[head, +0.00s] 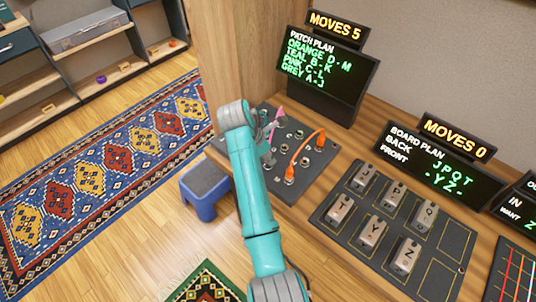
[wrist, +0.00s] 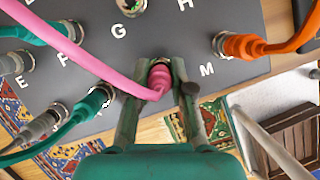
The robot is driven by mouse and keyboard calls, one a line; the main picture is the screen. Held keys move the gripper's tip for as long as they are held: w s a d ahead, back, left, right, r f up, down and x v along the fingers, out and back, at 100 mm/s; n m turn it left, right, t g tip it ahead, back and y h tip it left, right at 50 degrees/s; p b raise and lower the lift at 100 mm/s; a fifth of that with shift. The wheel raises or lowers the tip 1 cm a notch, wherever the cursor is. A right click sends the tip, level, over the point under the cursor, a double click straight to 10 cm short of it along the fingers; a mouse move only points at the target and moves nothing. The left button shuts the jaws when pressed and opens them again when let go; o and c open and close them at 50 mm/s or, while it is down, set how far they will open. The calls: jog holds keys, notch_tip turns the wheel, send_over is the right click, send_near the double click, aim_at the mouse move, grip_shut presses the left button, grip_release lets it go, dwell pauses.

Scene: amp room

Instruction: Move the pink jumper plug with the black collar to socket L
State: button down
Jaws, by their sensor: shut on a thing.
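My gripper (wrist: 161,88) is shut on a pink jumper plug (wrist: 160,76), one finger on each side of it. The plug sits near the panel's edge, to the left of the letter M and below the letter G. Its pink cable (wrist: 75,55) runs off to the upper left. The collar and the socket under the plug are hidden, so I cannot tell whether its tip is seated. The label L is not visible. In the head view the pink cable (head: 273,121) shows beside my gripper at the patch panel (head: 318,163).
Teal plugs (wrist: 94,102) and a grey plug (wrist: 42,124) stand to the left. An orange plug (wrist: 242,46) stands to the right beside M. The screen (head: 322,72) reads PINK C-L. A blue stool (head: 205,188) stands below the panel.

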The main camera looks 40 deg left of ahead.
jog(key=c, duration=0.9)
grip_release()
jog(key=shift+c, duration=0.2)
jog(key=v, duration=0.7)
jog(key=shift+r, duration=0.2)
jog(key=shift+s, duration=0.1)
